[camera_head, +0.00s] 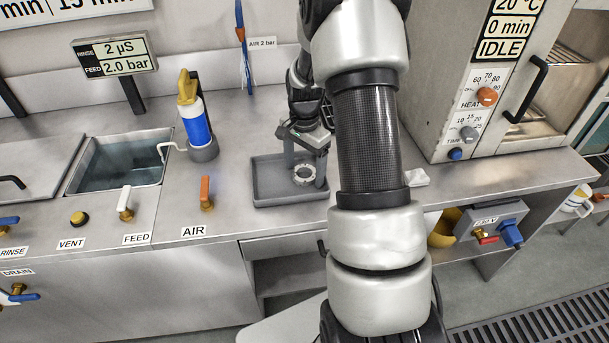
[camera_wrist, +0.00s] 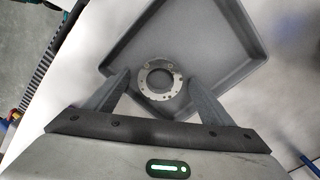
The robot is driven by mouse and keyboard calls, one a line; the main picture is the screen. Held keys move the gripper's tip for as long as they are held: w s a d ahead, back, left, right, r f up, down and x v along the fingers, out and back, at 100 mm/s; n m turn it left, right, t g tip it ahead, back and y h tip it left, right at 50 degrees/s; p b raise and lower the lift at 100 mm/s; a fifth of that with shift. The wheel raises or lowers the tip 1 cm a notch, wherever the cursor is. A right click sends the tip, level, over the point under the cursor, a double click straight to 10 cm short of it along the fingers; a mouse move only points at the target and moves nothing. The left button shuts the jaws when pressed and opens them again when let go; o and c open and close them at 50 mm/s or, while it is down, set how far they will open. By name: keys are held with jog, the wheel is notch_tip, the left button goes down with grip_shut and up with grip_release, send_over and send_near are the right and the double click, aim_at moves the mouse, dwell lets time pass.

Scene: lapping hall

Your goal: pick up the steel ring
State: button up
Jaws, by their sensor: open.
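The steel ring (camera_wrist: 160,82) lies flat in a shallow grey tray (camera_wrist: 222,32), near one of the tray's corners. It has a wide round hole and small holes around its face. My gripper (camera_wrist: 158,88) is open, with one finger on each side of the ring in the wrist view. I cannot tell whether the fingers touch it or how high they are above the tray floor. In the head view the ring (camera_head: 305,174) shows below my gripper (camera_head: 306,165), inside the tray (camera_head: 277,190) on the steel counter. My gripper partly hides the tray.
A sink (camera_head: 121,161), a blue bottle (camera_head: 196,126) in a holder and an orange AIR lever (camera_head: 206,194) stand left of the tray. The oven (camera_head: 468,80) rises to the right. A small white item (camera_head: 417,177) lies on the counter. Bare counter surrounds the tray's left side.

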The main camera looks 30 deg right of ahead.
jog(key=c, duration=1.4)
